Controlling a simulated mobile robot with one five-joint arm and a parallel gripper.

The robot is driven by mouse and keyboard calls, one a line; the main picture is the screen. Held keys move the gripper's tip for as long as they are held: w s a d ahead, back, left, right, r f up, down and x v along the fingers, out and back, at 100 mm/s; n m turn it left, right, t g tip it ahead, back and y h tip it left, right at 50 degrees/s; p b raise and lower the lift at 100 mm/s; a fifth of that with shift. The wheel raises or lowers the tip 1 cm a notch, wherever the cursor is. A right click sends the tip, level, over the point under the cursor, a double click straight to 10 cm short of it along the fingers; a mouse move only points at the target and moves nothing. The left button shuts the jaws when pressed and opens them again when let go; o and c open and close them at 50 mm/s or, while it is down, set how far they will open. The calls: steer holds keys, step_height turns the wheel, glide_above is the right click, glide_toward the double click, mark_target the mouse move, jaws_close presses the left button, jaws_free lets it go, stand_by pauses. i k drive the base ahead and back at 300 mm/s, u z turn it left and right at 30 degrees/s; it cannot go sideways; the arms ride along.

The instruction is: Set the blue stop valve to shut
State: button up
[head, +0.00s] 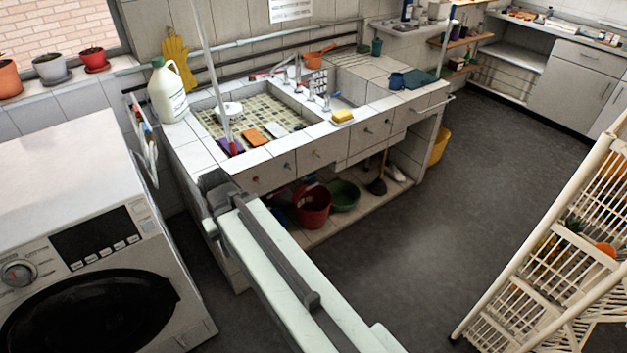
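I cannot make out a blue stop valve in the head view. The tiled sink unit (290,148) stands ahead, with taps (325,98) at its middle and small knobs on its front. Pipes (290,40) run along the wall behind it. My pale arm reaches from the bottom of the picture toward the sink unit's near left corner. It ends in a grey joint there. No gripper fingers show, so I cannot see whether my gripper is open or holds anything.
A washing machine (95,225) stands close on the left. A white slatted rack (540,255) stands at the right. A red bucket (312,205) and green basin (343,194) sit under the sink. A white jug (167,92) stands on its left corner. The dark floor (425,225) between is clear.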

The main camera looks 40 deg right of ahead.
mark_target(304, 178)
steer(key=k, duration=0.55)
steer(key=z, duration=0.35)
steer(key=i, duration=1.4)
steer(key=u, duration=0.5)
